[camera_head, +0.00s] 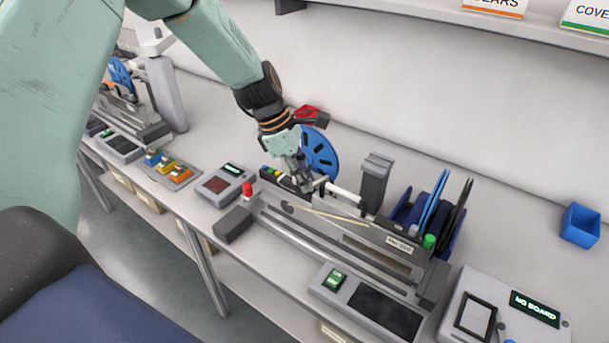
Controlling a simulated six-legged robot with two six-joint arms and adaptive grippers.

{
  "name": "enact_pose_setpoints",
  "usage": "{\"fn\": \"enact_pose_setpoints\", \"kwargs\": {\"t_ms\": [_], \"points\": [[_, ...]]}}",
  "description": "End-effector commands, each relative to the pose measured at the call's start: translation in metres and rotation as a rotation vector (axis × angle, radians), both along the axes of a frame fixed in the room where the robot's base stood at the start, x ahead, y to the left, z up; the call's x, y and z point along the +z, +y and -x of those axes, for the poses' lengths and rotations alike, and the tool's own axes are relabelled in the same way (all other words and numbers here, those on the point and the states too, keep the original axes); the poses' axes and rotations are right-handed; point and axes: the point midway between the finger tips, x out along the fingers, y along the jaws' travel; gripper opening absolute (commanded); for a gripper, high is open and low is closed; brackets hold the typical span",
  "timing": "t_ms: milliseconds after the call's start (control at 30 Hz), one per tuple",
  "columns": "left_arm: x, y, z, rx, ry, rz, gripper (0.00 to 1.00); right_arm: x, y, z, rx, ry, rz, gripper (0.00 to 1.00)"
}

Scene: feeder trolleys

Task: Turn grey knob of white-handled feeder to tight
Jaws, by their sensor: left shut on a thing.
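The white-handled feeder is a long grey unit (350,226) lying along the bench in the middle. Its white handle (345,193) sticks up near the middle of its length, and a blue reel (319,153) stands behind its left end. My left gripper (304,184) comes down from above at the left end of the feeder, just left of the white handle. Its fingers are shut there on what appears to be the grey knob, which they mostly hide. I cannot read how tight the knob is. My right gripper is not in view.
A red button (247,188) and a screen box (223,184) stand left of the feeder. A dark upright block (375,181) and a rack of blue and black boards (432,215) stand close to its right. A "NO BOARD" device (505,312) and a blue bin (580,226) are farther right.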

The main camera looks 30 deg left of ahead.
Motion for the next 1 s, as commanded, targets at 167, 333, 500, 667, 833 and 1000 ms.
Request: {"fn": "enact_pose_setpoints", "kwargs": {"t_ms": [167, 333, 500, 667, 833, 1000], "points": [[0.002, 0.001, -0.001, -0.061, -0.001, -0.002, 0.0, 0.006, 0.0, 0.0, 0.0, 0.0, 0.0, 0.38], [0.002, 0.001, -0.002, -0.191, 0.0, -0.001, 0.0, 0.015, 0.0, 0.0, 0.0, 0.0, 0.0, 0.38], [0.001, 0.001, -0.003, -0.262, -0.001, 0.0, 0.0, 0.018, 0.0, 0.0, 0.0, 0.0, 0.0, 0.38], [0.001, 0.001, -0.003, -0.267, -0.003, 0.0, 0.0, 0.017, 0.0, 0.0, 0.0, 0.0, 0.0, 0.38], [0.001, 0.001, -0.003, -0.266, -0.003, 0.0, 0.22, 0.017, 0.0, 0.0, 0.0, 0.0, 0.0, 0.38], [0.001, 0.001, -0.003, -0.266, -0.002, 0.001, 0.37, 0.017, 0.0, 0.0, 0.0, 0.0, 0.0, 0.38]]}}
